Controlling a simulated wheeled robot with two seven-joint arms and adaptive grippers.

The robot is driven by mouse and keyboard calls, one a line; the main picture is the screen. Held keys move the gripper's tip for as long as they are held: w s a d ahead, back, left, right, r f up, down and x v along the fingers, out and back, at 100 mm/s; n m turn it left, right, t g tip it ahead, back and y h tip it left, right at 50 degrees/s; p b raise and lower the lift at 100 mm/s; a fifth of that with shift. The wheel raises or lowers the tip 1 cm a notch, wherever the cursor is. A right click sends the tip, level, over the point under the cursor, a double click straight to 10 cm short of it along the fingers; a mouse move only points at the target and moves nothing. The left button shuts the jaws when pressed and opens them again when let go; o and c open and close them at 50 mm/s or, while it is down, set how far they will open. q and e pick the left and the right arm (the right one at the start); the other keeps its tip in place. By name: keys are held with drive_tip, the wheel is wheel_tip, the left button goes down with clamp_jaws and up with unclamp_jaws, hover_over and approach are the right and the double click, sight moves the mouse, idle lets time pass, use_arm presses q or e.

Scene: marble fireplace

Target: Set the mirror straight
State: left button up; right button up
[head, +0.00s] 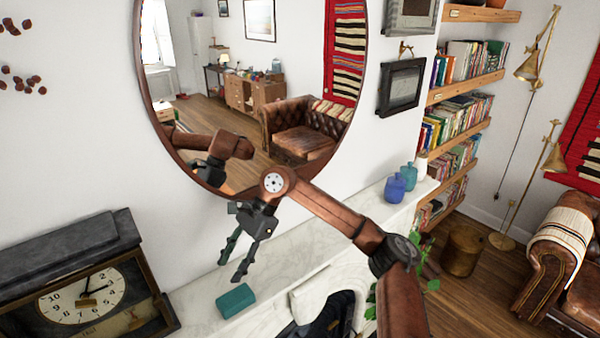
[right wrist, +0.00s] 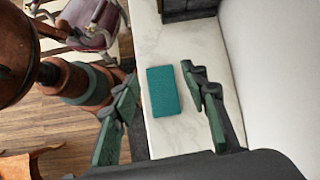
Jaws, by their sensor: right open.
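The mirror (head: 250,85) is large and round with a thin brown rim. It hangs on the white wall at the top centre of the head view, its top cut off by the picture edge. I cannot tell how far it is turned. It reflects the room and part of my arm. My right gripper (head: 229,274) is below the mirror's lower rim, fingers open and pointing down over the mantel. In the right wrist view the gripper (right wrist: 160,75) has nothing between its fingers; a teal block (right wrist: 162,95) lies beyond them. My left gripper is out of view.
The teal block (head: 236,300) lies flat on the white marble mantel (head: 300,262). A dark clock (head: 80,292) stands at its left. Blue vases (head: 394,188) stand at its right end. Small dark frames (head: 402,87) hang right of the mirror. The mantel between block and vases looks clear.

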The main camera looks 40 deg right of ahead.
drive_tip(key=a+r+t+y+b, duration=0.1)
drive_tip(key=a+r+t+y, duration=0.3)
drive_tip(key=r+y, duration=0.55)
drive_tip(key=w+d+r+m+t+h+b, duration=0.1)
drive_tip(key=d+r+m+t+h+b, duration=0.15)
drive_tip(key=d+r+m+t, duration=0.85)
drive_tip(key=s+d+f+m+t+h, duration=0.1)
drive_tip(key=d+f+m+h, duration=0.35)
drive_tip(key=d, duration=0.25)
drive_tip(key=d+f+m+h+b, duration=0.1)
drive_tip(key=d+f+m+h, duration=0.25)
drive_tip(key=d+h, duration=0.35)
drive_tip(key=s+d+f+m+t+h, duration=0.1)
drive_tip(key=d+f+m+h, duration=0.3)
drive_tip(key=d, duration=0.4)
drive_tip(key=w+f+p, duration=0.1)
drive_tip(key=w, duration=0.7)
drive_tip(key=shift+d+f+n, duration=0.15)
drive_tip(key=shift+d+n, duration=0.25)
drive_tip(key=shift+c, duration=0.6)
